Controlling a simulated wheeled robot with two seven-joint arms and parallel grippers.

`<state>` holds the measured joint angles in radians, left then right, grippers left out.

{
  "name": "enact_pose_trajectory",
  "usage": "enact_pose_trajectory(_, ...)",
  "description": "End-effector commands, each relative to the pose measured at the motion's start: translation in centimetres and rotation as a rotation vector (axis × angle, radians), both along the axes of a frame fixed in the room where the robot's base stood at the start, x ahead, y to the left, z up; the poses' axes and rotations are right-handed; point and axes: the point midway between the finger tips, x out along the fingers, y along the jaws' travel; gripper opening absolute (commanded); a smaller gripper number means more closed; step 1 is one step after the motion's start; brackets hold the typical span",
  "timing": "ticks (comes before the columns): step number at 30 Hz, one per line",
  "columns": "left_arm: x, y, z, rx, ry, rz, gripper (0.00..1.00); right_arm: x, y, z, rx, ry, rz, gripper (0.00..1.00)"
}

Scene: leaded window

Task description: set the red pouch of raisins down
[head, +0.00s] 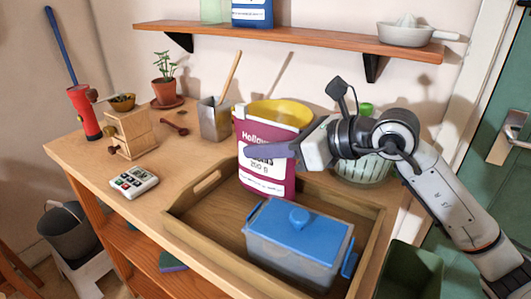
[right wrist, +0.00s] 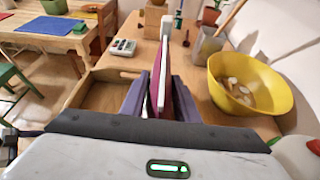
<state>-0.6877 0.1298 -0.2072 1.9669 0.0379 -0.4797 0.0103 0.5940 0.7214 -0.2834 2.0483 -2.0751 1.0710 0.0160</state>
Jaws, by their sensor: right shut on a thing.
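In the right wrist view the pouch shows edge-on as a thin red and white strip (right wrist: 158,80) between the two grey fingers (right wrist: 160,100). Its lower edge is near the tray's floor; I cannot tell whether it touches. My left gripper is not in view.
The wooden tray (head: 190,207) holds a blue-lidded container (head: 300,240) at the front. A yellow bowl (right wrist: 245,85) stands close behind the pouch. The tray's left part is free.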

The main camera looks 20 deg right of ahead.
Motion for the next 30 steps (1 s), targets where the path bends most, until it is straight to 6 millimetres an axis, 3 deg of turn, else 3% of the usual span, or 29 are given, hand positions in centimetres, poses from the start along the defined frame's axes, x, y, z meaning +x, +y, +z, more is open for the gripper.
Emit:
enact_pose_trajectory(3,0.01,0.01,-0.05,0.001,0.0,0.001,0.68,0.0,0.01,-1.04,0.003,-0.003,0.0,0.0)
enact_pose_trajectory(12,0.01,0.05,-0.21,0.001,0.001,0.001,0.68,0.01,0.01,-1.24,0.002,-0.005,-0.001,0.0)
enact_pose_trajectory(13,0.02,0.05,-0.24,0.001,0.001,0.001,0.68,-0.01,0.01,-1.39,0.001,-0.001,0.0,0.3)
enact_pose_trajectory(16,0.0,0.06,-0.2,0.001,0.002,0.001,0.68,-0.01,0.0,-1.32,0.001,-0.001,0.0,0.47)
enact_pose_trajectory(26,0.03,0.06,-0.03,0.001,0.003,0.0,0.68,0.0,-0.01,-1.08,0.0,-0.001,-0.001,0.47)
enact_pose_trajectory(30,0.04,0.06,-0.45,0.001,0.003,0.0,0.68,-0.98,-0.96,-0.77,-0.001,-0.003,-0.003,0.47)
